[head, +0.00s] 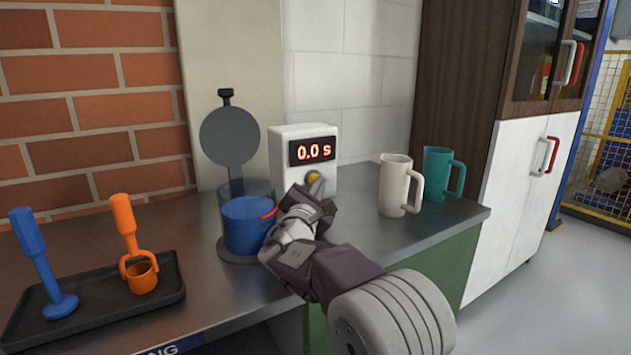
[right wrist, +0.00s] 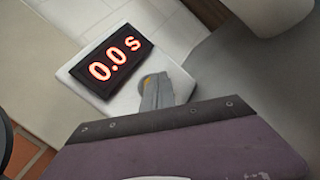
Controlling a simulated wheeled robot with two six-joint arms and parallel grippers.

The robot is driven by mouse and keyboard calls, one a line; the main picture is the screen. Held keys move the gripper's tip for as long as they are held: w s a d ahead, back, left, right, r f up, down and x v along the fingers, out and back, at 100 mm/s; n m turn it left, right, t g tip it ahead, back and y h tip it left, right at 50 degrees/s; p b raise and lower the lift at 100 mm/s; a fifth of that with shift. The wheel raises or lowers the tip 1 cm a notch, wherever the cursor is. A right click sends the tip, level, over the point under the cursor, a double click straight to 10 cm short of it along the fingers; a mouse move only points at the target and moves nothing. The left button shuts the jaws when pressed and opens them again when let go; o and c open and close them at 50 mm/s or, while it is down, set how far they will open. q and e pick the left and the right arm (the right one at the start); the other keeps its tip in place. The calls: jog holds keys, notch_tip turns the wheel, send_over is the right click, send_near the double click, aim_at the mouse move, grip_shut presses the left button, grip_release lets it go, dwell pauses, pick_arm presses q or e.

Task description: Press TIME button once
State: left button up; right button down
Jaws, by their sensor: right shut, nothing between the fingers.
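A white timer box (head: 280,150) stands on the counter against the wall. Its display (head: 312,151) reads 0.0 s in red, and the display also shows in the right wrist view (right wrist: 115,57). A round yellow button (head: 313,177) sits below the display; I cannot read a label on it. My right gripper (head: 318,187) is shut and empty, with its fingertips right at the button's lower edge. In the right wrist view the fingers (right wrist: 155,92) cover most of the button, so I cannot tell whether they touch it. My left gripper is not in view.
A blue container (head: 243,228) with a raised round lid (head: 229,137) stands left of the box. A white mug (head: 394,186) and a teal mug (head: 437,174) stand to the right. A black tray (head: 90,312) holds a blue tamper (head: 45,265) and an orange scoop (head: 140,277).

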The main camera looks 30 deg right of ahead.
jog(key=shift+w, duration=0.3)
dwell(0.5)
jog(key=shift+s+f+b, duration=0.15)
jog(key=shift+s+b, duration=0.45)
jog(key=shift+s, duration=0.25)
jog(key=shift+s+d+b, duration=0.1)
jog(key=shift+s+b, duration=0.4)
jog(key=s+b, duration=0.1)
jog(key=s, duration=0.2)
jog(key=shift+s+d+b, duration=0.1)
jog(key=shift+s+b, duration=0.05)
jog(key=shift+b, duration=0.25)
jog(key=shift+s, duration=0.4)
